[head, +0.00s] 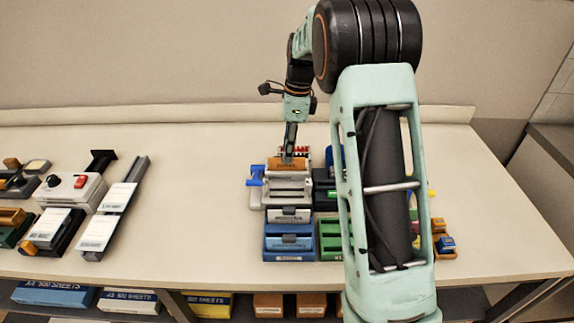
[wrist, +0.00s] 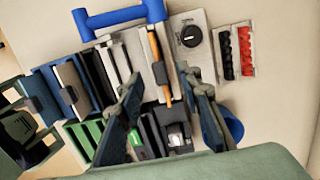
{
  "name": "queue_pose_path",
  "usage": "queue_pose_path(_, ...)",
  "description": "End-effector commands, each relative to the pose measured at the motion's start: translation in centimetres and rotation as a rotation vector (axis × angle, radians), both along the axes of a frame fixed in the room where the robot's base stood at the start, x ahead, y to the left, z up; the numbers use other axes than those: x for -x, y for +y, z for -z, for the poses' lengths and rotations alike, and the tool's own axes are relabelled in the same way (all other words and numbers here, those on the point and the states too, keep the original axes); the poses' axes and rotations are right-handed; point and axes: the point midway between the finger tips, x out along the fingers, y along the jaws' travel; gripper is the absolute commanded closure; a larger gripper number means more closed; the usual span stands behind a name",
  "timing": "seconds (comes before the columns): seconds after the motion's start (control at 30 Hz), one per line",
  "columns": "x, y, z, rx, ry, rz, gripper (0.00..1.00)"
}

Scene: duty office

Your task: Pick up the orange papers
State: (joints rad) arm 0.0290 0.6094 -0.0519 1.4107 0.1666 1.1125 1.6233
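The orange papers (head: 289,163) stand upright in a light grey holder (head: 290,184) in the middle of the table. In the wrist view the orange papers (wrist: 158,68) show as a thin orange edge beside a pale slab. My gripper (head: 289,152) is over the papers in the head view, pointing down. In the wrist view my gripper (wrist: 161,80) has its two fingers well apart, with the lower end of the orange edge between them in the picture. The fingers hold nothing. I cannot tell how far above the papers the fingertips are.
A blue tray (head: 289,255) and a green tray (head: 329,250) stand in front of the holder. A grey box with a black knob (wrist: 190,38) and a rack of black and red items (wrist: 236,52) sit close by. The left-centre tabletop is clear.

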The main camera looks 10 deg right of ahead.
Motion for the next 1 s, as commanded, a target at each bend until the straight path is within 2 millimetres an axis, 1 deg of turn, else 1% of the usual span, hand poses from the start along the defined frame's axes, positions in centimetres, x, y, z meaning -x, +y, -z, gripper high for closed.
queue_pose_path(0.1,0.1,0.2,1.9,-0.001,0.005,-0.001,0.67)
queue_pose_path(0.2,0.0,0.3,2.9,0.0,0.002,0.0,0.67)
queue_pose_path(0.3,0.0,0.4,3.4,0.0,0.0,0.0,0.67)
queue_pose_path(0.47,-0.1,0.4,3.4,0.0,0.0,0.0,0.67)
queue_pose_path(0.5,-0.1,0.4,3.4,0.0,0.0,0.0,0.69)
queue_pose_path(0.7,-0.1,0.4,3.4,0.0,0.0,-0.001,0.91)
queue_pose_path(0.8,-0.1,0.4,3.4,0.0,0.0,-0.001,1.0)
queue_pose_path(1.0,-0.1,0.4,3.4,0.0,0.0,-0.001,1.0)
